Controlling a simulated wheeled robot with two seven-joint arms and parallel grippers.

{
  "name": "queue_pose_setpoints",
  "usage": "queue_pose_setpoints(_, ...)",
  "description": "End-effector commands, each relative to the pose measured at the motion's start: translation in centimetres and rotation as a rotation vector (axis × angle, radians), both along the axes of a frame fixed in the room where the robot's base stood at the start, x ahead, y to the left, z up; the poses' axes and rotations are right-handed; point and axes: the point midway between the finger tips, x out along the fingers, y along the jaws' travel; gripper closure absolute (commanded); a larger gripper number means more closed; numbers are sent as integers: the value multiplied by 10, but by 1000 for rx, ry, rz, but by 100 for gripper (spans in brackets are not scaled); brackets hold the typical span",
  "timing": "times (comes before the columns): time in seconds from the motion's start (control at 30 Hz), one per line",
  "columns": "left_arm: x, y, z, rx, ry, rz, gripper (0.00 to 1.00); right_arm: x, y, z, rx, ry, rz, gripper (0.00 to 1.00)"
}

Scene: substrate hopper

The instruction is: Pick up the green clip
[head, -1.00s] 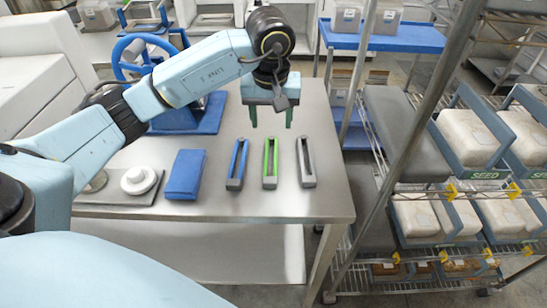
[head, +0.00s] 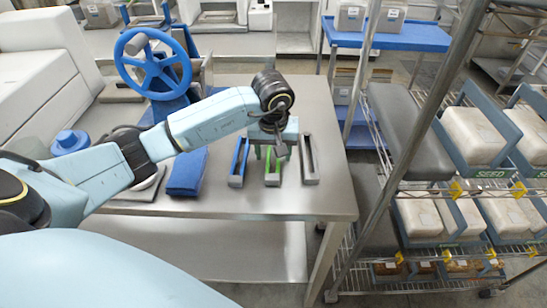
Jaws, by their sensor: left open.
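The green clip (head: 272,177) lies on the steel table between two similar clips. Its near end shows, and its far part is hidden behind my left gripper. My left gripper (head: 272,155) points down right over the green clip, with its fingers apart. I cannot tell whether the fingers touch the clip. A blue clip (head: 239,161) lies just left of it and a grey clip (head: 309,160) just right. My right gripper is not in view.
The steel table (head: 318,205) has free room at its front and right edges. A folded blue cloth (head: 187,174) lies left of the clips. A blue handwheel (head: 152,63) stands at the back left. A wire shelf rack with seed bins (head: 475,137) stands close on the right.

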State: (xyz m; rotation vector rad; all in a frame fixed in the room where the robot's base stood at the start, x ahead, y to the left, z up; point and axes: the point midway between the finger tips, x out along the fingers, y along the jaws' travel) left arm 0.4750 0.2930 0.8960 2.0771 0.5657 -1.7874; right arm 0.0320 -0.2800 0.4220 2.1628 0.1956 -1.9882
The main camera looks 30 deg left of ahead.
Motion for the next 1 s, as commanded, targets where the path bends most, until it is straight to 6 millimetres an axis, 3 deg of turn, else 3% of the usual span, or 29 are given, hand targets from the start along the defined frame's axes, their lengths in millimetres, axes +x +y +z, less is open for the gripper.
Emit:
queue_pose_setpoints(0.17,0,0,0,0,-1,0,44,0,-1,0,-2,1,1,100)
queue_pose_setpoints(0.53,0,0,0,-1,-1,0,91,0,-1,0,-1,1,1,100)
queue_pose_setpoints(0.83,1,0,6,-1,-3,0,92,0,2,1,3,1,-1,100)
queue_pose_setpoints(1.0,2,1,35,2,-7,0,92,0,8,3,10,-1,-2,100)
